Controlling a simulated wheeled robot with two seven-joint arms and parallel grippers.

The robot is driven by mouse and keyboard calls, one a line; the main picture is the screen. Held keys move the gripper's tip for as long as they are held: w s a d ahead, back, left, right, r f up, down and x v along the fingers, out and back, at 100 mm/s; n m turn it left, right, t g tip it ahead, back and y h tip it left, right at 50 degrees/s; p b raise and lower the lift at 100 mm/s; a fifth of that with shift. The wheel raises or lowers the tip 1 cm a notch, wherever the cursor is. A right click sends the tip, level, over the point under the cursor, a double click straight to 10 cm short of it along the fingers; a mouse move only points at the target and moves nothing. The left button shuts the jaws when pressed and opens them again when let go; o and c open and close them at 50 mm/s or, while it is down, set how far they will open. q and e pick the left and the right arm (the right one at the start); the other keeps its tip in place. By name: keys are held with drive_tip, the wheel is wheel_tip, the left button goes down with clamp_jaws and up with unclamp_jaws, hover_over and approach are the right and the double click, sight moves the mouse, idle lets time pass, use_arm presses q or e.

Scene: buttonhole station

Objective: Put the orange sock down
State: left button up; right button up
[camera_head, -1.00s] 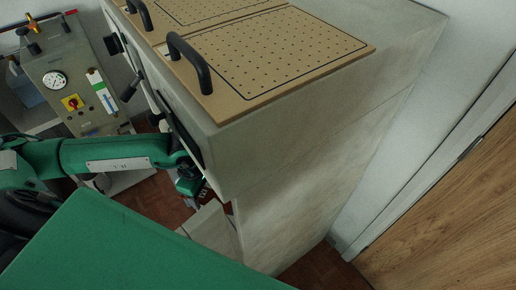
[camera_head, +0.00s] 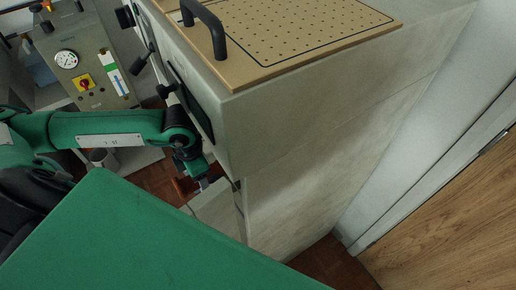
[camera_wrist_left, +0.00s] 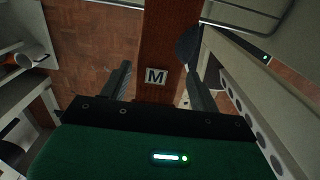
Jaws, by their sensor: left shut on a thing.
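My left gripper (camera_wrist_left: 159,88) is shut on a long, flat, dark orange-brown thing, which I take for the orange sock (camera_wrist_left: 167,40). It runs away from between the fingers in the left wrist view. A pale tag with a black M (camera_wrist_left: 155,76) shows on it. In the head view, my left gripper (camera_head: 207,181) is low beside the front of the tall grey cabinet (camera_head: 290,150). Only a small reddish piece shows beside it there. I cannot tell whether the sock touches anything. My right gripper is not in view.
A perforated tan board (camera_head: 300,30) with a black handle (camera_head: 205,28) lies on the cabinet top. A grey control panel with a gauge (camera_head: 66,60) stands at the left. A wooden door (camera_head: 450,230) is at the right. The wrist view shows reddish floor (camera_wrist_left: 95,45) at left.

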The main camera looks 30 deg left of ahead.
use_arm(q)
drive_tip(key=w+d, duration=0.1)
drive_tip(key=w, duration=0.1)
drive_tip(key=w+d+p, duration=0.1)
drive_tip(key=w+d, duration=0.1)
drive_tip(key=w, duration=0.1)
drive_tip(key=shift+w+d+r+p, duration=0.2)
drive_tip(key=shift+w+p, duration=0.1)
drive_tip(key=shift+p, duration=0.05)
drive_tip(key=w+d+f, duration=0.1)
drive_tip(key=w, duration=0.2)
drive_tip(key=w+d+f, duration=0.1)
drive_tip(key=w+d, duration=0.1)
drive_tip(key=w, duration=0.1)
drive_tip(key=w+d+f, duration=0.1)
drive_tip(key=w+d, duration=0.1)
drive_tip(key=w, duration=0.1)
drive_tip(key=shift+w+d+b, duration=0.2)
drive_tip(key=shift+b, duration=0.2)
drive_tip(key=shift+f, duration=0.4)
wheel_tip(320, 180, down, 3)
drive_tip(key=shift+f+b, duration=0.2)
drive_tip(key=shift+b, duration=0.95)
drive_tip(key=shift+w+f, duration=0.15)
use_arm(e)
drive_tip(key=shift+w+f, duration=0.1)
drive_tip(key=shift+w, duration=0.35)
